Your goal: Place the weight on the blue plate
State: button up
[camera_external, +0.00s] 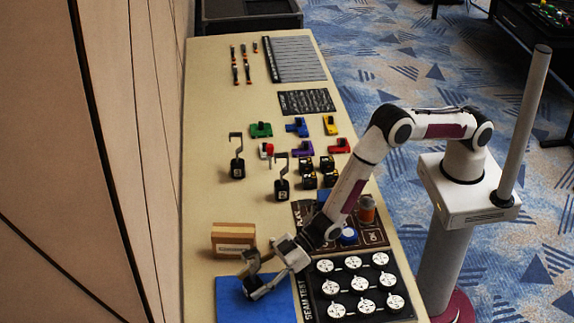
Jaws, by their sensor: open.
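The blue plate (228,303) is a flat blue sheet at the bottom of the table. A black weight with a tall grey hook (251,283) stands over the plate's upper part and appears to rest on it. My gripper (262,278) is open, low over the plate, with its fingers at this weight. They partly hide it, and I cannot tell whether they touch it. Two similar hooked weights stand farther up the table, one at the left (237,168) and one nearer the middle (281,189).
A brown box (232,239) stands just above the plate. A black board with white discs (357,285) lies to its right. Several black cubes (308,179) and small coloured toy-like pieces (298,127) are farther up. The table's left strip is mostly clear.

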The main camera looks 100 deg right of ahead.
jog(key=v, duration=1.2)
dwell(0.5)
jog(key=shift+a, duration=0.1)
dwell(0.4)
jog(key=shift+r, duration=0.1)
jog(key=s+d+r+m+g+h, duration=0.1)
jog(key=s+d+r+g+h, duration=0.1)
jog(key=s+d+r, duration=0.6)
jog(key=s+d+r+m+g+h, duration=0.15)
jog(key=s+d+r, duration=0.35)
jog(key=d+r, duration=0.65)
jog(key=s+d+r+m+g+h, duration=0.1)
jog(key=s+d+r, duration=0.2)
jog(key=s, duration=1.1)
jog(key=s+d+r+m+g+h, duration=0.1)
jog(key=s+d+r+g, duration=0.1)
jog(key=s, duration=1.3)
jog(key=d+r, duration=0.1)
jog(key=d, duration=0.1)
jog(key=shift+s+d, duration=0.25)
jog(key=shift+d, duration=0.15)
